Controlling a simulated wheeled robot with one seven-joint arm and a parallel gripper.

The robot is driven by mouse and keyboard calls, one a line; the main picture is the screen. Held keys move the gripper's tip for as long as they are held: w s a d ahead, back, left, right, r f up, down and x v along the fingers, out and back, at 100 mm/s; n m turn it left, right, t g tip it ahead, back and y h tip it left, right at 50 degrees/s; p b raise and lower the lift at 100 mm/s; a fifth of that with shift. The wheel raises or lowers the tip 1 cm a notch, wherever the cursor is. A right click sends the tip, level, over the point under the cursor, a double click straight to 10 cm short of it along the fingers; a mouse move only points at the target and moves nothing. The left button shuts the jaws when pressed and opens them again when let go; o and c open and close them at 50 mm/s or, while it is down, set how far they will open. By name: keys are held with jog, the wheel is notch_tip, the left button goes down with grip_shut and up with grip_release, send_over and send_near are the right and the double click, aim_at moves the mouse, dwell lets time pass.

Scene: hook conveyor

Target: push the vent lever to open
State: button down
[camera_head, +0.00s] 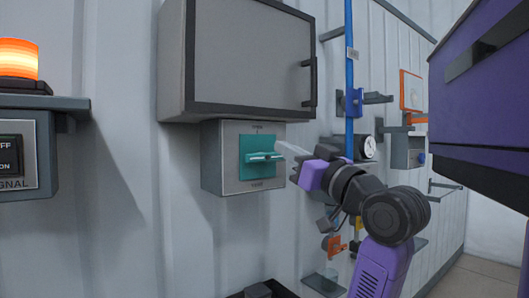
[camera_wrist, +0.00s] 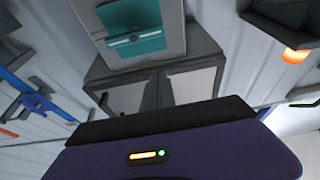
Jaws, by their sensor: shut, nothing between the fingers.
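The vent lever (camera_head: 262,157) is a light teal bar on a teal plate (camera_head: 250,172), on the front of a small grey wall box (camera_head: 212,165). The lever lies about level, with a dark pivot near its middle. Small labels above and below the plate are too small to read surely. My gripper (camera_head: 288,149) is shut and empty, just right of the lever's right end; I cannot tell whether it touches. In the wrist view the lever (camera_wrist: 135,38) and plate (camera_wrist: 147,46) show at the top; the gripper fingers cannot be made out there.
A large grey cabinet (camera_head: 245,55) hangs directly above the box. On the left, an orange lamp (camera_head: 18,58) stands on a shelf over a signal switch box (camera_head: 12,160). A blue vertical pipe (camera_head: 349,70), a gauge (camera_head: 369,147) and other fittings line the wall to the right.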

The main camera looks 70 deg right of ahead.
notch_tip(320, 180, up, 3)
send_over(266, 157)
jog(key=a, duration=0.4)
notch_tip(266, 157, down, 4)
jog(key=b, duration=0.2)
jog(key=shift+s+r+b, duration=0.1)
jog(key=shift+s+b, duration=0.05)
jog(key=shift+b, duration=0.25)
